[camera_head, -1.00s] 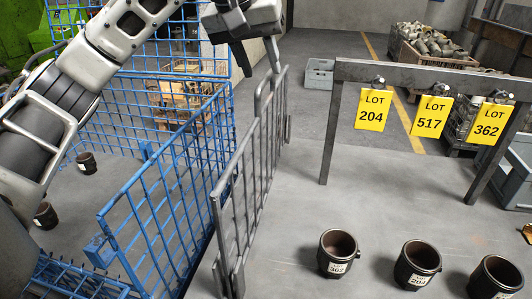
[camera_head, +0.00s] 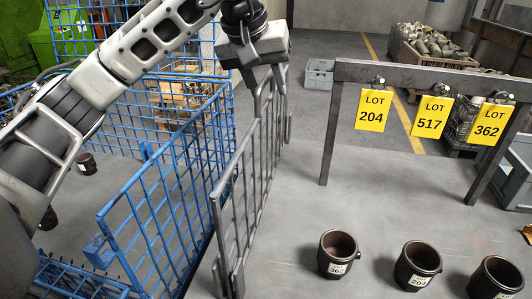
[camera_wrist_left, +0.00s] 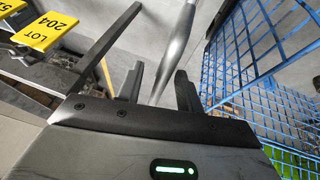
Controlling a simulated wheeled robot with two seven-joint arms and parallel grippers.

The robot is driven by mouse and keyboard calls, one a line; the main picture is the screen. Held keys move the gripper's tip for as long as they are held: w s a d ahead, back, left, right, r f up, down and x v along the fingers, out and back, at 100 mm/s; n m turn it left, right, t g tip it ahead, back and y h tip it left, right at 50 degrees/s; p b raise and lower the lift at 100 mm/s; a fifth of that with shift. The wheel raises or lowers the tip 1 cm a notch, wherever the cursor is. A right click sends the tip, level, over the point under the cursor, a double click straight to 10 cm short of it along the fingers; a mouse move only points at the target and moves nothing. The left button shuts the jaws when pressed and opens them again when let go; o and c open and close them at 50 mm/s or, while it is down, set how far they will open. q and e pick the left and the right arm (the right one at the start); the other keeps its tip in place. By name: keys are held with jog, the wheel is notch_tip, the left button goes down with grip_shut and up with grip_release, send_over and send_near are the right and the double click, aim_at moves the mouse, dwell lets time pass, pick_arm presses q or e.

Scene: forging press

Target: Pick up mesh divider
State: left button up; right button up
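The mesh divider (camera_head: 242,178) is a grey wire panel with a raised loop at its top. It stands upright along the right side of the blue mesh container. My left gripper (camera_head: 266,82) is above and at the top of the divider, fingers pointing down. In the left wrist view the gripper (camera_wrist_left: 160,88) is open, and a grey round bar of the divider (camera_wrist_left: 172,48) shows between its two fingers. A clear gap shows on the finger sides, and I cannot tell if either finger touches. My right gripper is out of view.
The blue mesh container (camera_head: 180,165) stands left of the divider, with dark cups inside. A grey rack (camera_head: 420,76) holds yellow lot tags. Several dark labelled cups, one marked 362 (camera_head: 337,250), stand at the front right. Floor between rack and divider is clear.

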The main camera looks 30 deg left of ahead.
pick_arm(q)
jog(key=shift+c, duration=0.4)
grip_shut()
jog(key=shift+r, duration=0.1)
